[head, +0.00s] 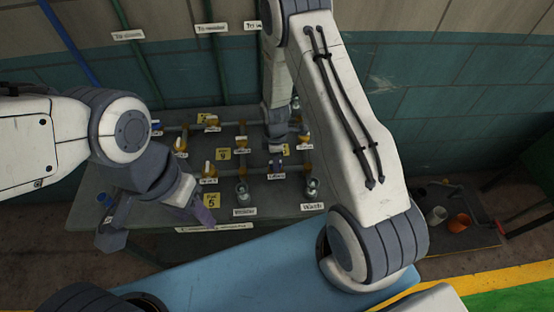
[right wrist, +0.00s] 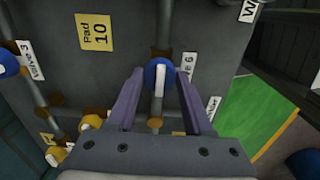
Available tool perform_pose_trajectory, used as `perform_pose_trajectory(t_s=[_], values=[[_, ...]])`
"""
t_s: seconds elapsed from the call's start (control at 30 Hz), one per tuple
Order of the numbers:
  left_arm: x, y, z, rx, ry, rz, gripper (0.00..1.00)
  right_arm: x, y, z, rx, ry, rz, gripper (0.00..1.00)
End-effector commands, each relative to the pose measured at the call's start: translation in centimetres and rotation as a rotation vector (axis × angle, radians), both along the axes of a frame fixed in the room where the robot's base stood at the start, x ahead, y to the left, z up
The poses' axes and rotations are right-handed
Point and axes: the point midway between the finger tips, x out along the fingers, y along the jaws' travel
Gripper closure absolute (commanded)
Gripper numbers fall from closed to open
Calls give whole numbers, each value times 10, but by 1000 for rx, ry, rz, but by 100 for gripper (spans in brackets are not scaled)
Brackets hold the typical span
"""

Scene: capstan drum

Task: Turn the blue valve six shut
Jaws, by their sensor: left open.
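The blue valve (right wrist: 160,73) with a white bar handle is in the upper middle of the right wrist view, next to a partly hidden label ending in 6 (right wrist: 188,68). Its handle points up and down in that picture, roughly along the grey pipe behind it. My right gripper (right wrist: 158,90) is open, with one purple finger on each side of the valve; I cannot tell whether either touches it. My left gripper (head: 158,228) is open and empty over the table's front left.
The grey table (head: 150,180) carries pipes, several yellow valves and number pads. Another blue valve (right wrist: 8,62) labelled Valve 3 sits at the left of the right wrist view. A yellow valve (right wrist: 92,122) is near my right gripper.

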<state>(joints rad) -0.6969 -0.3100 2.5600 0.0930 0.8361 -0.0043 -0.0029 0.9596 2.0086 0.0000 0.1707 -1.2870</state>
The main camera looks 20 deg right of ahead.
Motion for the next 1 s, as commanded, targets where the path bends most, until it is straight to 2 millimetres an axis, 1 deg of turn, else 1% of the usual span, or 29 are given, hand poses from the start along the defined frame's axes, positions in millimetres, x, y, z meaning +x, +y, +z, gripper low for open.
perform_pose_trajectory(t_s=[0.03,0.1,0.3,0.83,1.0], values=[[0,0,0,-1,1,0,50,-1,-9,0,0,3,-5,100],[0,0,0,0,0,0,50,-1,-3,0,0,4,0,100],[0,0,-2,0,0,0,50,-1,1,-1,0,3,-29,100],[0,0,-8,0,0,1,50,-2,3,-1,0,6,-139,100],[0,0,-8,0,0,2,50,-3,2,-1,0,7,-150,100]])
